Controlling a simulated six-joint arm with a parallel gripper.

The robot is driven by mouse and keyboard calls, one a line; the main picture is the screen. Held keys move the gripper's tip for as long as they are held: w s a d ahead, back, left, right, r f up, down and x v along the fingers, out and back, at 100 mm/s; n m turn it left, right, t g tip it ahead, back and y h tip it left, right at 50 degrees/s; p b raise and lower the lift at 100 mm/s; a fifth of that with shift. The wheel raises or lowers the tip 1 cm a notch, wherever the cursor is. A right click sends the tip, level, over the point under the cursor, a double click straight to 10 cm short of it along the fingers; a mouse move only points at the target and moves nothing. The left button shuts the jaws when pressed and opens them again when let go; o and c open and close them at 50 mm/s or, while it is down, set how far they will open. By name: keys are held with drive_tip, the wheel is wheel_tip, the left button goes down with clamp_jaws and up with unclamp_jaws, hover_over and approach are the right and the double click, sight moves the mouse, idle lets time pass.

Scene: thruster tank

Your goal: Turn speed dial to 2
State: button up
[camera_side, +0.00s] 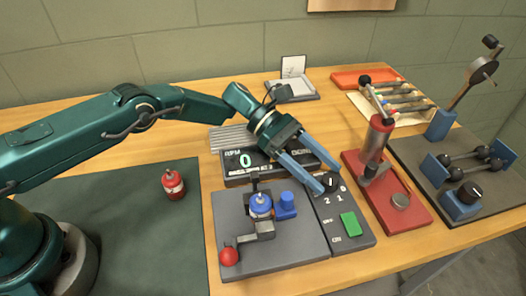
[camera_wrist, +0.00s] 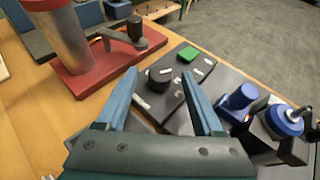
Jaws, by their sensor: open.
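The speed dial (camera_side: 330,183) is a round black knob with a white mark on the dark control panel (camera_side: 345,207). Numbers 2 and 1 are printed beside it. In the wrist view, the dial (camera_wrist: 160,79) shows between my two blue fingertips. My gripper (camera_side: 328,178) is open, pointing down at the dial with a finger on either side. I cannot tell whether either finger touches it. It also shows in the wrist view (camera_wrist: 159,72). The dial's exact setting is too small to read. The RPM display (camera_side: 246,160) behind it reads 0.
A green button (camera_side: 350,224) is on the same panel. A grey plate (camera_side: 278,250) with a blue-topped part (camera_side: 260,204) and red ball knob is at left. A red-based press (camera_side: 400,210) stands close at right. A red bottle (camera_side: 172,183) stands on the green mat.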

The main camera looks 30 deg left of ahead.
drive_tip(key=shift+v, duration=2.25)
drive_tip(key=s+a+r+m+t+y, duration=0.2)
drive_tip(key=s+r+m, duration=0.1)
drive_tip(key=r, duration=0.7)
drive_tip(key=s+a+r+m+t+y, duration=0.1)
drive_tip(key=s+a+r+m+y, duration=0.2)
drive_tip(key=r, duration=0.8)
drive_tip(key=s+a+f+m+t+y, duration=0.1)
drive_tip(key=s+a+m+t+y, duration=0.15)
drive_tip(key=s, duration=0.35)
drive_tip(key=s+a+m+t+y, duration=0.1)
drive_tip(key=s+a+m+y, duration=0.1)
drive_tip(key=s+a, duration=0.3)
drive_tip(key=s+a+f+m+y, duration=0.4)
drive_tip(key=s+a+f+m, duration=0.2)
drive_tip(key=s+a+f, duration=0.1)
drive_tip(key=shift+f, duration=0.65)
